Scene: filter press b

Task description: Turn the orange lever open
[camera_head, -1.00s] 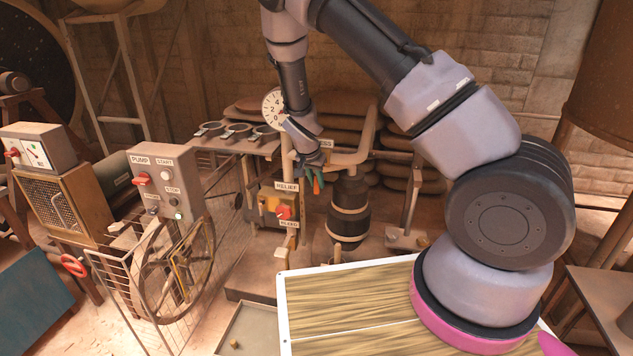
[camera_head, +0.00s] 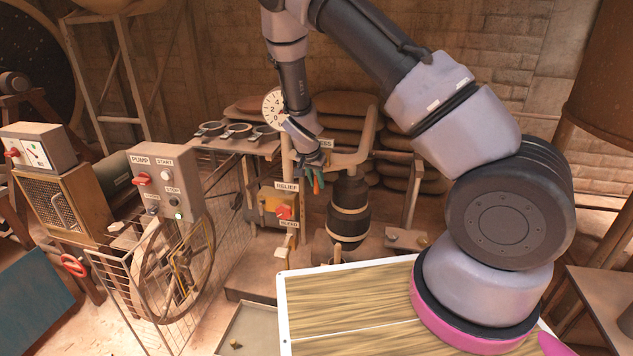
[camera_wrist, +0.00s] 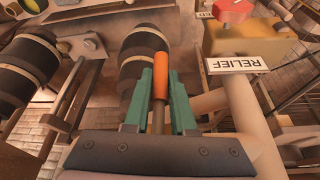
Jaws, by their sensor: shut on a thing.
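The orange lever (camera_wrist: 160,76) stands between the two green fingers of my gripper (camera_wrist: 160,88) in the wrist view, with its rounded tip sticking out past them. In the head view my gripper (camera_head: 313,178) is at the pipework just right of the RELIEF sign, and a little of the orange lever (camera_head: 321,180) shows beside the green fingers. The fingers are shut on the lever. The lever's base and pivot are hidden behind my gripper.
A yellowish valve box with a red knob (camera_head: 284,212) and the RELIEF sign (camera_head: 287,187) is close at left. A black banded cylinder (camera_head: 348,210) stands below right. Pale pipes surround my gripper. A PUMP panel (camera_head: 160,185) and wire cage stand further left.

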